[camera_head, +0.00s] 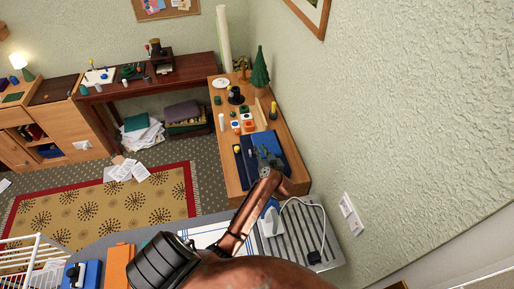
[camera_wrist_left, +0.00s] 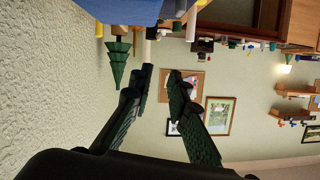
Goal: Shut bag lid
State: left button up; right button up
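A blue, flat-looking item (camera_head: 284,151) lies on the near part of the wooden sideboard; it may be the bag, but I cannot make out a lid. My right gripper is out of view.
The sideboard (camera_head: 233,187) also holds a small green tree (camera_head: 260,68), a white plate (camera_head: 221,83) and several small cups and blocks. A wall (camera_head: 390,90) runs close along its right side. In front, a grey table holds a striped rack (camera_head: 325,240) and an orange item (camera_head: 117,266).

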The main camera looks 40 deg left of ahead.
pick_arm(q)
jog(key=f, duration=0.1)
jog(key=s+f, duration=0.1)
jog(key=f, duration=0.1)
jog(key=shift+s+a+g+h, duration=0.1)
jog(key=shift+a+g+h, duration=0.1)
jog(key=shift+g+h, duration=0.2)
send_over(254, 157)
jog(key=shift+s+d+f, duration=0.15)
jog(key=shift+d+f, duration=0.1)
jog(key=shift+f, duration=0.35)
jog(key=shift+s+d+f, duration=0.15)
jog(key=shift+d+f, duration=0.05)
jog(key=shift+f, duration=0.35)
jog(key=shift+w+a+f+b, duration=0.25)
jog(key=shift+w+a+b, duration=0.1)
jog(key=shift+a, duration=0.2)
jog(key=shift+c, duration=0.3)
grip_shut()
jog(key=shift+c, duration=1.5)
grip_release()
jog(key=o, duration=0.4)
jog(key=shift+c, duration=0.2)
